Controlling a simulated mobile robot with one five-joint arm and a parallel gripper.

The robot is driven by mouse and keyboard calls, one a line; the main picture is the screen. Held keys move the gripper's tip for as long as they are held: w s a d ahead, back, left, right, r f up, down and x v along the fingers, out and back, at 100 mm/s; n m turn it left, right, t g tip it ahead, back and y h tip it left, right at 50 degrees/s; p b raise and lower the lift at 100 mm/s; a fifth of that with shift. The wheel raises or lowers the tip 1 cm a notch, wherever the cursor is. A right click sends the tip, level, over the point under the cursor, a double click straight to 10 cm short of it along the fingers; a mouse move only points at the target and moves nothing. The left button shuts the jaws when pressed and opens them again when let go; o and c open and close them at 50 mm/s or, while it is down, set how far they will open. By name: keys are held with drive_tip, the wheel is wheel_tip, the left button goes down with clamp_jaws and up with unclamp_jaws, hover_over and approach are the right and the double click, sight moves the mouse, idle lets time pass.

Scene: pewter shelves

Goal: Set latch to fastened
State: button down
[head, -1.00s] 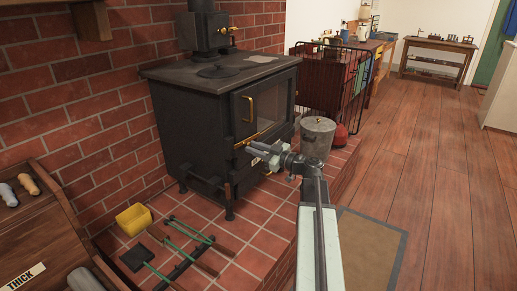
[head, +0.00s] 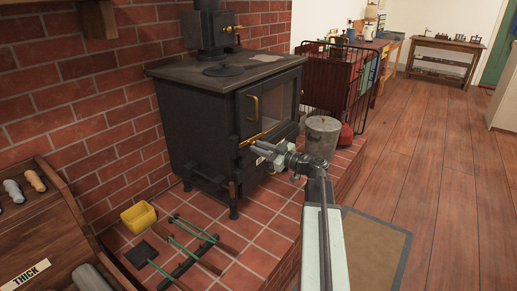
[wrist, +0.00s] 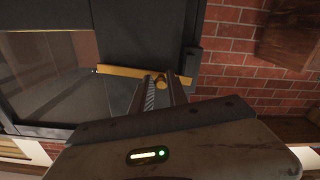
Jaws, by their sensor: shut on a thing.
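The latch is a brass bar (wrist: 125,71) with a round knob (wrist: 160,83) on the front of the black stove (head: 205,122). In the wrist view the bar lies nearly level across the stove's dark front, beside the glass. My gripper (wrist: 160,78) is shut on the knob, with one finger on each side of it. In the head view my gripper (head: 256,147) reaches the stove front just below the brass door handle (head: 254,107). There the latch (head: 251,138) is partly hidden by my gripper. The door looks closed.
A grey lidded bucket (head: 321,137) stands right of the stove on the tiled hearth. A black fireguard (head: 330,80) stands behind. The wooden floor at right is open.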

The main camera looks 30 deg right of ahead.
drive_tip(key=shift+a+f, duration=0.2)
drive_tip(key=shift+a, duration=0.25)
drive_tip(key=c, duration=1.3)
unclamp_jaws()
drive_tip(key=shift+d, duration=0.1)
drive_tip(key=v, duration=0.8)
drive_tip(key=shift+w+r, duration=0.1)
drive_tip(key=shift+w, duration=0.05)
